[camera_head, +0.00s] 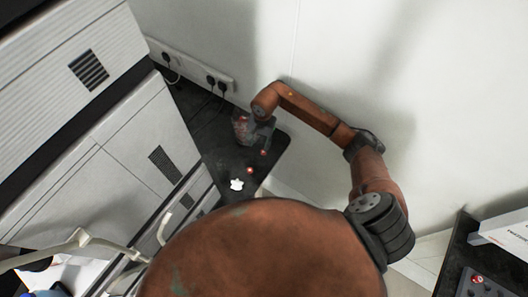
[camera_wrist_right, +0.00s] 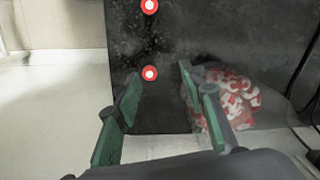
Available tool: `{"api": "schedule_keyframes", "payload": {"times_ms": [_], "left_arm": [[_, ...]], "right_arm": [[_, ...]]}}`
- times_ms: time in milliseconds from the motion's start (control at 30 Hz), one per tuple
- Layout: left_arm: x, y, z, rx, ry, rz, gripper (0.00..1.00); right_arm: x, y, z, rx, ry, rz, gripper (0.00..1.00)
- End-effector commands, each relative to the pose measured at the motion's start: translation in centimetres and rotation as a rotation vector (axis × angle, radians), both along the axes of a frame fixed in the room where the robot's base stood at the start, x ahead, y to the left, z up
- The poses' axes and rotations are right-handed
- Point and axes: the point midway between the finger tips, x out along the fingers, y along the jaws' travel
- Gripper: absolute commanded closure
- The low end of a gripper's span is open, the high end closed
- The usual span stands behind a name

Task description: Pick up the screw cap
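Two red screw caps with white centres lie on the black bench top. In the right wrist view one cap (camera_wrist_right: 149,74) lies between and just ahead of my right fingertips (camera_wrist_right: 161,75), closer to the left one. The other cap (camera_wrist_right: 149,6) lies farther off at the top edge. Both show small in the head view, one near the gripper (camera_head: 264,152) and one nearer me (camera_head: 250,170). My right gripper is open and empty above the bench. My left gripper is not in view.
A clear bag or container of red and white caps (camera_wrist_right: 232,92) sits right beside the right finger. A white object (camera_head: 236,184) lies on the black bench (camera_head: 216,150). A large white machine (camera_head: 120,110) stands left, and a wall with sockets (camera_head: 205,72) is behind.

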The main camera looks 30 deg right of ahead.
Motion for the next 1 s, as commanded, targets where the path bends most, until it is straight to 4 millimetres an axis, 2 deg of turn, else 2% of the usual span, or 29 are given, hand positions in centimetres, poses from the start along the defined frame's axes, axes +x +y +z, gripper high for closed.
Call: {"api": "schedule_keyframes", "payload": {"times_ms": [33,100,200,467,700,1000], "left_arm": [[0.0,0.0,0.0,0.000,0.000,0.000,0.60],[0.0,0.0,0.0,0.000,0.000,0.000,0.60],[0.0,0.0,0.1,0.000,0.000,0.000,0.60],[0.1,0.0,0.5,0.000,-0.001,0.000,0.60],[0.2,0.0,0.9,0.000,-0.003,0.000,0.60],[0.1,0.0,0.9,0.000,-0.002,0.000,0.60]], "right_arm": [[0.1,-1.2,0.1,-0.041,0.009,0.011,0.62],[0.1,-2.2,0.0,-0.078,0.021,0.021,0.62],[0.1,-2.6,-0.8,-0.093,0.027,0.027,0.62],[0.0,-2.4,-3.5,-0.088,0.028,0.023,0.62],[0.2,-2.3,-6.9,-0.087,0.026,0.023,0.62],[0.3,-2.3,-7.7,-0.089,0.024,0.025,0.62]]}}
